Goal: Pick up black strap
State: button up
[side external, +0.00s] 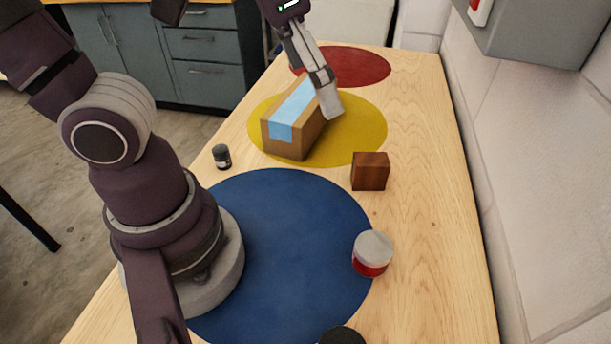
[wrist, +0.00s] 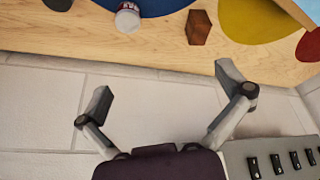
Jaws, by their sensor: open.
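No object is clearly readable as a strap. A dark rounded thing (side external: 342,335) is cut off by the bottom edge of the side view, beside the blue disc. In the wrist view, a black thing (wrist: 58,4) shows at the top left edge, also cut off; I cannot tell its shape. A small black canister (side external: 221,156) stands left of the yellow disc. My gripper (side external: 327,95) is at the far part of the bench, overlapping the right side of the cardboard box in the side view. In the wrist view, my gripper (wrist: 166,92) is open and empty.
The cardboard box (side external: 280,147) with blue tape rests on the yellow disc (side external: 365,140). A brown wooden block (side external: 370,172) and a white-and-red can (side external: 373,254) stand on the bench. The blue disc (side external: 290,230) is mostly clear. A wall (side external: 540,180) runs along the right.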

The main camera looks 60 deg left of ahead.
jog(key=s+a+f+n+t+y, duration=0.1)
jog(key=a+f+n, duration=0.1)
jog(key=a, duration=0.3)
jog(key=shift+s+f+n+t, duration=0.3)
jog(key=shift+f+t, duration=0.05)
jog(key=shift+t, duration=0.05)
jog(key=shift+c, duration=0.7)
